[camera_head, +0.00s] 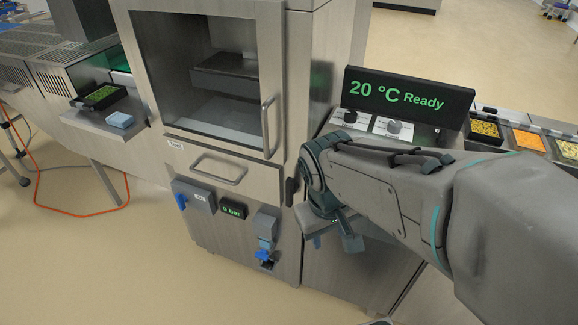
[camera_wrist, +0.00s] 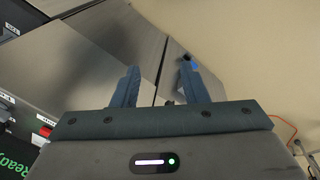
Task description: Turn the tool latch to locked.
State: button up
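A small dark upright latch-like part (camera_head: 291,191) sits on the machine's front at the right end of the drawer (camera_head: 225,170), which has a bar handle and a small label too small to read surely. I take this part for the tool latch; its locked or unlocked state cannot be read. My gripper (camera_head: 332,226) hangs just right of and below it, apart from it, in front of the metal cabinet. In the wrist view my gripper (camera_wrist: 160,80) has its two fingers spread with nothing between them. The latch cannot be made out in the wrist view.
Above the drawer is a windowed door with a vertical handle (camera_head: 268,128). Below are a grey box with a blue lever (camera_head: 181,201), a "0 bar" display (camera_head: 232,210) and a blue-handled fitting (camera_head: 266,257). A "20 °C Ready" display (camera_head: 408,98) stands behind my arm. Floor at left front is clear.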

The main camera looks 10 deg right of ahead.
jog(key=w+d+f+n+g+h+b, duration=0.1)
jog(key=d+f+n+g+h+b, duration=0.15)
jog(key=f+n+h, duration=0.35)
jog(key=n+t+h+b, duration=0.3)
jog(key=n+t+b, duration=0.3)
jog(key=n+t, duration=1.25)
send_near(288, 195)
jog(key=w+d+n+g, duration=0.1)
jog(key=w+d, duration=0.1)
jog(key=w, duration=0.1)
jog(key=w+d+r, duration=0.1)
jog(key=w, duration=0.2)
jog(key=w+d+n+g, duration=0.1)
jog(key=w+d, duration=0.1)
jog(key=w, duration=0.1)
jog(key=shift+w+d+r+n+g, duration=0.15)
jog(key=shift+d+r+n+g, duration=0.15)
jog(key=shift+d+n, duration=0.05)
jog(key=c, duration=0.7)
